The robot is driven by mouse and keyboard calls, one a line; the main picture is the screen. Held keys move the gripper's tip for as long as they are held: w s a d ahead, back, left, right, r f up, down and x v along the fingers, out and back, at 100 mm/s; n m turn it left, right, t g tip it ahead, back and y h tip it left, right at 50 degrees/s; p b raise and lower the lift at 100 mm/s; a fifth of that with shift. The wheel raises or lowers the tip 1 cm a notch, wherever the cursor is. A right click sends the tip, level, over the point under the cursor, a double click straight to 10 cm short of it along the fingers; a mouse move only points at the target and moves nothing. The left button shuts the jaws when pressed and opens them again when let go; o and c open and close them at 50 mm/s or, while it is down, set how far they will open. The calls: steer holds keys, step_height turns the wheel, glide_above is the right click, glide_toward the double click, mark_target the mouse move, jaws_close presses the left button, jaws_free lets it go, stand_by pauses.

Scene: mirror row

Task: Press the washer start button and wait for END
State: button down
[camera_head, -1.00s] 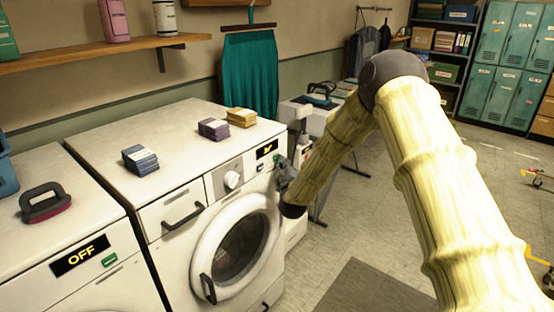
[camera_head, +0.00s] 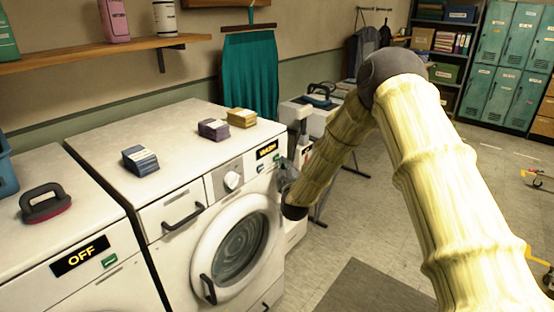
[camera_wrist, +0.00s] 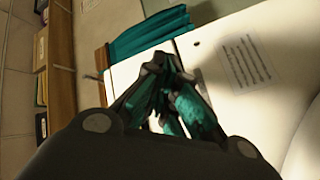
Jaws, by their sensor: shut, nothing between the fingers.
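The white washer (camera_head: 170,190) stands in the middle, with a round door (camera_head: 238,248) and a silver knob (camera_head: 233,181). Its small black display (camera_head: 267,149) shows yellow lettering too small to read surely. Small greenish marks, likely its buttons (camera_head: 263,166), sit just below the display. Pale swirls fill the door glass. My gripper (camera_head: 284,170) is shut and empty, just right of the panel; I cannot tell if it touches. In the wrist view my dark and teal fingers (camera_wrist: 165,92) are closed together before a white surface.
A second washer (camera_head: 50,235) at left shows OFF (camera_head: 80,256), with a green button (camera_head: 109,261) and a black-handled brush (camera_head: 45,203) on top. Several small stacks, including a blue one (camera_head: 140,160), lie on the middle washer. A grey mat (camera_head: 375,290) lies on open floor.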

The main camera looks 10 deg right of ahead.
steer(key=shift+s+d, duration=0.25)
steer(key=s+d, duration=0.1)
steer(key=s, duration=0.1)
steer(key=s+d, duration=0.1)
steer(key=d, duration=0.1)
steer(key=shift+s, duration=0.4)
steer(key=shift+a, duration=0.1)
stand_by(0.6)
steer(key=s+a+f+m+g+y, duration=0.1)
steer(key=s+a+f+m+g, duration=0.3)
steer(key=s+f, duration=0.95)
steer(key=s+a+f+g+y, duration=0.1)
steer(key=s+f+g, duration=0.4)
steer(key=s+f, duration=0.85)
steer(key=s+f+m+g, duration=0.1)
steer(key=s+f+g, duration=0.2)
steer(key=s, duration=0.8)
steer(key=s+f+m+g, duration=0.2)
steer(key=s+f+g, duration=0.1)
steer(key=s, duration=0.9)
steer(key=s+f+m+g, duration=0.1)
steer(key=s+f+g, duration=0.2)
steer(key=s, duration=0.8)
steer(key=shift+s+a+m+g+y, duration=0.3)
steer(key=shift+s, duration=0.05)
